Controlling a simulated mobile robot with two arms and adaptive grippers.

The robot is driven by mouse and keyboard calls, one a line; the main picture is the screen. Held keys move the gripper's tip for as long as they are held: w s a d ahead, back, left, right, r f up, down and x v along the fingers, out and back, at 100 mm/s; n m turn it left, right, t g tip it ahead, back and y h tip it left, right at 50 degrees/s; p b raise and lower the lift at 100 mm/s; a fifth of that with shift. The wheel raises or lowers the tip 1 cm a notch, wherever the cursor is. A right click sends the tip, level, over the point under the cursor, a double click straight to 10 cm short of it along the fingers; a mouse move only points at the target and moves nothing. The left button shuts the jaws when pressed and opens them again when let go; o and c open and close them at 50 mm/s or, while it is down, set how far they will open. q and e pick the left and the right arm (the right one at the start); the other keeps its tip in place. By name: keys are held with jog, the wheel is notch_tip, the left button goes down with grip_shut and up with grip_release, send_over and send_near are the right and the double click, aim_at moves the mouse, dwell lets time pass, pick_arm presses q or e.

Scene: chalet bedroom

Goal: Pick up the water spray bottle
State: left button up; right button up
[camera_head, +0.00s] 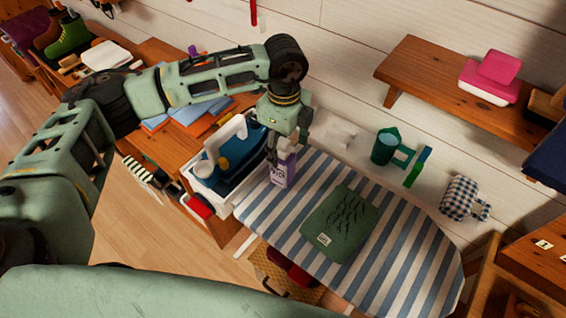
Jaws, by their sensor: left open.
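A white and purple bottle with a printed label (283,172) stands at the left end of the striped ironing board (400,272); it looks like the water spray bottle. My left gripper (275,154) points down right at its top and is open. The gripper covers the bottle's upper part, so I cannot tell whether its fingers touch the bottle. My right gripper is not in view.
A folded green cloth (340,223) lies mid-board. A white basket (192,184) with dark blue and yellow items stands left of the board. A teal container (385,146) and a checkered roll (461,198) are along the wall. A wooden shelf (432,80) juts out above.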

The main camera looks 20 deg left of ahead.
pick_arm(q)
jog(key=shift+s+f+p, duration=0.2)
jog(key=shift+f+p, duration=0.4)
jog(key=shift+f, duration=1.3)
jog(key=shift+c, duration=0.6)
jog(key=shift+r, duration=0.1)
jog(key=c, duration=1.4)
jog(key=shift+c, duration=0.2)
